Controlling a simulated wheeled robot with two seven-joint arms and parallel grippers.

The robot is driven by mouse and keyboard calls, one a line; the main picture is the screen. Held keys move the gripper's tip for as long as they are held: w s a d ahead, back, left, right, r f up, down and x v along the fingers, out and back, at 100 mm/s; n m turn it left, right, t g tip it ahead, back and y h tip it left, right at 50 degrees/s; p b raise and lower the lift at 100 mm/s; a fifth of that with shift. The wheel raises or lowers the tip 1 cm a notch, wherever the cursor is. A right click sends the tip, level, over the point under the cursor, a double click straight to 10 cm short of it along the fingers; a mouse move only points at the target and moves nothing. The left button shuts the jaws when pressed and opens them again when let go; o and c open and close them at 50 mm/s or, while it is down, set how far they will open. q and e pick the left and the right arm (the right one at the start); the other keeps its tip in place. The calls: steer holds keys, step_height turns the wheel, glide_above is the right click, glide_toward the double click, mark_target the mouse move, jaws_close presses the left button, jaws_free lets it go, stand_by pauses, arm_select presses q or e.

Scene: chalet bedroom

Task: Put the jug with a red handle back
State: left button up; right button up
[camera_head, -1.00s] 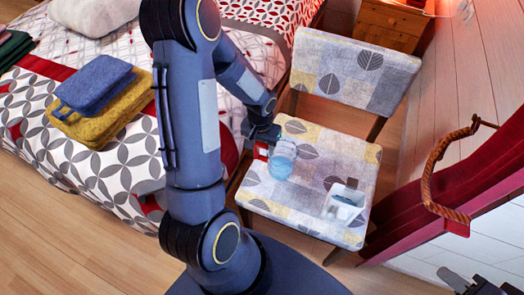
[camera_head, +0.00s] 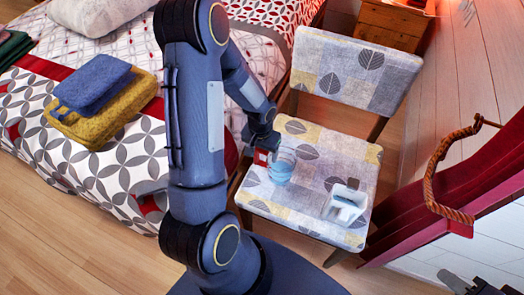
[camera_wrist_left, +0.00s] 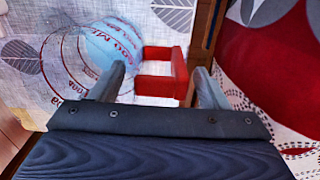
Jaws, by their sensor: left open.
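The clear jug (camera_head: 281,172) with a red handle stands on the patterned chair seat (camera_head: 310,222). In the left wrist view the jug (camera_wrist_left: 112,45) shows red markings, and its red handle (camera_wrist_left: 178,70) points toward my left gripper. My left gripper (camera_head: 263,144) is close beside the handle. Its two fingers in the left wrist view (camera_wrist_left: 160,82) are apart, with the handle showing between them and not gripped. My right gripper (camera_head: 472,282) shows only partly at the bottom right edge, far from the jug; its jaws are unclear.
A white container (camera_head: 346,208) with a dark part on top stands on the seat, right of the jug. The bed with folded blue and yellow towels (camera_head: 92,84) is at left. A wooden cabinet (camera_head: 390,24) stands behind.

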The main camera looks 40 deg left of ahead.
arm_select(q)
steer(key=shift+r+p, duration=0.3)
steer(key=shift+r, duration=0.25)
steer(key=s+d+r+t+h+p, duration=0.1)
steer(key=s+d+r, duration=0.15)
steer(key=r, duration=0.85)
steer(key=s+d+r+t+p, duration=0.1)
steer(key=s+r, duration=0.2)
steer(key=r, duration=0.7)
steer(key=s+d+r+t+h, duration=0.2)
steer(key=s+d+r, duration=0.4)
steer(key=s, duration=0.4)
steer(key=shift+d+m+t, duration=0.4)
steer(key=shift+d+t, duration=0.3)
